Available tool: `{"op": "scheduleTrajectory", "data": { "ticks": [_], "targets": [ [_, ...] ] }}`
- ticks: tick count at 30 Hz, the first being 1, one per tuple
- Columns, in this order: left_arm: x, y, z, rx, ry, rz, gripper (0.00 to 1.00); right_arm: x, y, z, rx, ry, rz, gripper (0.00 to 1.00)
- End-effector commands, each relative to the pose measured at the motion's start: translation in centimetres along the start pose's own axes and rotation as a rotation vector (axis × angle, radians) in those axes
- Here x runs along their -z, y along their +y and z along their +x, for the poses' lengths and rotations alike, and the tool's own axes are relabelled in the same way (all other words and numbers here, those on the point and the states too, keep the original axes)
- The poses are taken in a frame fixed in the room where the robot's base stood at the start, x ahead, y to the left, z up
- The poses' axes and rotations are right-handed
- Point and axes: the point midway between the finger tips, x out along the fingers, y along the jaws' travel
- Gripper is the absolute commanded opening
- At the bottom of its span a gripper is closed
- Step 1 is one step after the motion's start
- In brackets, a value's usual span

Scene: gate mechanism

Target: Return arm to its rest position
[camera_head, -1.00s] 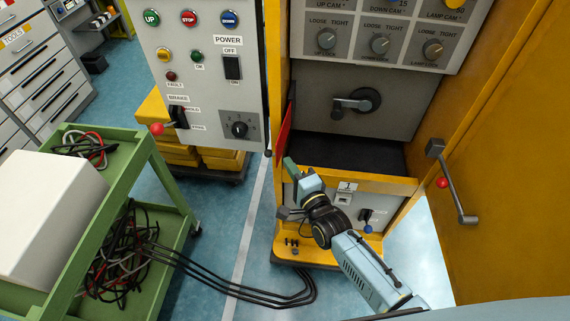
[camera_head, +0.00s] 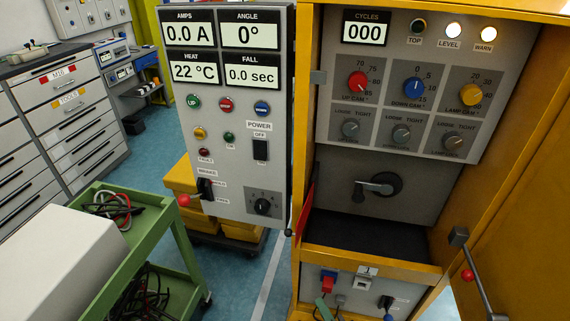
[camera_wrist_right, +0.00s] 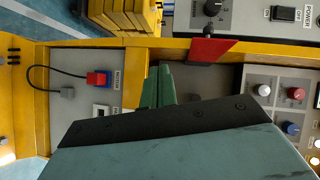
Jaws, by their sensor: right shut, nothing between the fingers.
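My right gripper shows in the camera_head view as only a green fingertip (camera_head: 322,308) at the bottom edge, in front of the lower grey panel (camera_head: 312,275) of the yellow cabinet. The rest of my right arm is out of that view. In the right wrist view its green fingers (camera_wrist_right: 158,86) are together with nothing between them. They point toward the yellow cabinet front and look clear of the plug, though the gap is hard to judge. My left gripper is not in view.
A red-and-blue plug (camera_head: 327,283) sits on the lower panel; it also shows in the right wrist view (camera_wrist_right: 97,78). A red flap (camera_wrist_right: 210,50) sticks out near the fingers. The control box (camera_head: 225,110) hangs left, the open yellow door (camera_head: 520,200) stands right, and a green cart (camera_head: 150,235) is at left.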

Motion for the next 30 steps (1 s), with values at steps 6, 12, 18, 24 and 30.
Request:
{"op": "scheduleTrajectory", "data": {
  "ticks": [6,12,18,24,30],
  "targets": [
    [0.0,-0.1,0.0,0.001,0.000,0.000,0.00,-1.7,15.7,-6.3,-0.408,-0.167,-0.432,0.00],
    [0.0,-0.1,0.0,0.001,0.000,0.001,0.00,-3.2,27.2,-16.3,-0.713,-0.467,-0.775,0.00],
    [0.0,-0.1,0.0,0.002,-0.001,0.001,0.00,-4.5,33.8,-26.8,-0.890,-0.809,-0.993,0.00],
    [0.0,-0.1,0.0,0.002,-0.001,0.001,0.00,-5.1,35.8,-31.9,-0.940,-0.993,-1.074,0.00],
    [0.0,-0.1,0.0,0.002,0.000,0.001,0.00,-5.1,36.0,-32.4,-0.943,-1.013,-1.083,0.00]
  ]
}}
